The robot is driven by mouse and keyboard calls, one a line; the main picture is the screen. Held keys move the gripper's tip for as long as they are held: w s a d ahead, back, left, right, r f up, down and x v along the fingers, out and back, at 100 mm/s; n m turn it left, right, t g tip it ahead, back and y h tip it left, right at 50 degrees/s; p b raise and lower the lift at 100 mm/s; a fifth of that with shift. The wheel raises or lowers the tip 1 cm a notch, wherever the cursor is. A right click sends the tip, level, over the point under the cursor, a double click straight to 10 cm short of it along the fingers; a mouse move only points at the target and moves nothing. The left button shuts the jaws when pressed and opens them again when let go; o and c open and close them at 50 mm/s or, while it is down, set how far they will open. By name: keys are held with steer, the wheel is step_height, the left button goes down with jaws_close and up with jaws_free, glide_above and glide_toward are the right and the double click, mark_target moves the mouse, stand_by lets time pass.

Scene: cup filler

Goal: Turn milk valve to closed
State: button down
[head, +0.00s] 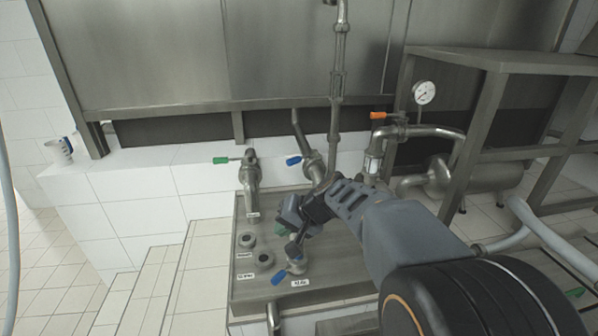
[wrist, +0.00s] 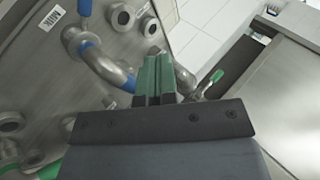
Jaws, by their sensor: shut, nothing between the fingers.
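The milk valve's blue handle (head: 279,277) is at the front of the metal panel in the head view, beside a small white label (head: 300,283). In the wrist view, the label reading MILK (wrist: 52,18) is at upper left, with a blue handle end (wrist: 85,8) next to it. My gripper (head: 281,229) is above the panel, behind the blue handle, and appears apart from it. Its green fingers (wrist: 155,67) are together and empty in the wrist view. My arm hides part of the panel to the right.
A green-handled valve (head: 222,160), another blue-handled valve (head: 294,160) and an orange handle (head: 378,115) stand behind. Round fittings (head: 264,260) are on the panel's left. A pressure gauge (head: 424,92) is at back right. Tiled steps (head: 150,265) lie to the left.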

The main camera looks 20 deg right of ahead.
steer(key=w+d+f+m+t+y+b, duration=0.15)
steer(key=w+d+m+t, duration=0.35)
steer(key=w+d, duration=0.55)
steer(key=m+t+h+p, duration=0.2)
steer(key=m+t+h, duration=0.1)
steer(key=m+t, duration=0.15)
glide_toward(302, 158)
steer(key=w+a+f, duration=0.3)
steer(key=a, duration=0.2)
steer(key=shift+w+a+r+t, duration=0.1)
steer(key=shift+w+r+t, duration=0.05)
steer(key=shift+w, duration=0.35)
steer(key=shift+w+r+t, duration=0.1)
steer(key=shift+w+r, duration=0.05)
steer(key=shift+w, duration=0.4)
steer(key=shift+f, duration=0.1)
